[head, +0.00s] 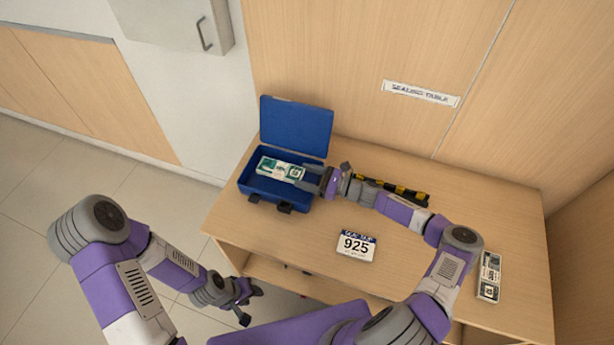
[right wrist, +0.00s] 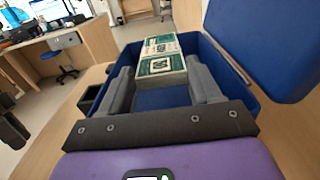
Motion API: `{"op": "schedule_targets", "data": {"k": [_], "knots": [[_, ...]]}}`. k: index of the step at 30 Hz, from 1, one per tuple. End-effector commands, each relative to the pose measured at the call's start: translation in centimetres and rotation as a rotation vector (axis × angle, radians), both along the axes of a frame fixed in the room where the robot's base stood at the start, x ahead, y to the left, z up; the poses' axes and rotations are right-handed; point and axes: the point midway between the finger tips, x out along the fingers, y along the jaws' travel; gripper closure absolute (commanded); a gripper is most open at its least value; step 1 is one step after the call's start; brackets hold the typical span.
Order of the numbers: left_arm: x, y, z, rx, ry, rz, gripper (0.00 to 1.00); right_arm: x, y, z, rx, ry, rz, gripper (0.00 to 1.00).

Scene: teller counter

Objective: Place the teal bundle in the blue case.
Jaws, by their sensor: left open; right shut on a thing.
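The teal bundle (head: 281,169) is a banded stack of notes with teal print. It is over the open blue case (head: 245,185), which stands at the left of the table with its lid (head: 296,127) raised. My right gripper (head: 303,178) is shut on the near end of the bundle; in the right wrist view the bundle (right wrist: 161,60) shows between the two grey fingers. I cannot tell whether the bundle touches the case floor. My left gripper (head: 243,302) is open and empty, low in front of the table.
A card reading 925 (head: 356,245) lies mid-table. A black and yellow object (head: 395,189) lies behind my right arm. Another note bundle (head: 489,277) lies at the right. The table's front middle (head: 300,235) is clear.

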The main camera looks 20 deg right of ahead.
Motion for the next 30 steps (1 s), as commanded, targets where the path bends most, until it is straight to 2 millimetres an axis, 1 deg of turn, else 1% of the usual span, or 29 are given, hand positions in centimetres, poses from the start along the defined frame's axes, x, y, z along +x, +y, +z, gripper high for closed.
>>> {"op": "schedule_targets", "data": {"k": [14,15,20,27,30], "knots": [[0.0,0.0,-0.8,0.000,0.000,0.000,0.57,0.0,0.0,-1.4,-0.003,0.003,0.000,0.69],[0.0,0.0,-0.8,0.000,0.000,0.000,0.57,-0.1,0.0,-1.5,-0.004,0.004,-0.001,0.35],[0.0,0.0,-0.8,0.000,0.000,0.000,0.57,-0.1,0.0,-1.6,-0.007,0.004,-0.001,0.11],[0.0,0.0,-0.8,0.000,0.000,0.000,0.57,-0.2,0.1,-1.6,-0.006,0.003,0.001,0.11],[0.0,0.0,-0.4,0.000,0.000,0.000,0.57,-0.2,0.1,-1.1,-0.006,0.002,0.002,0.11]]}}
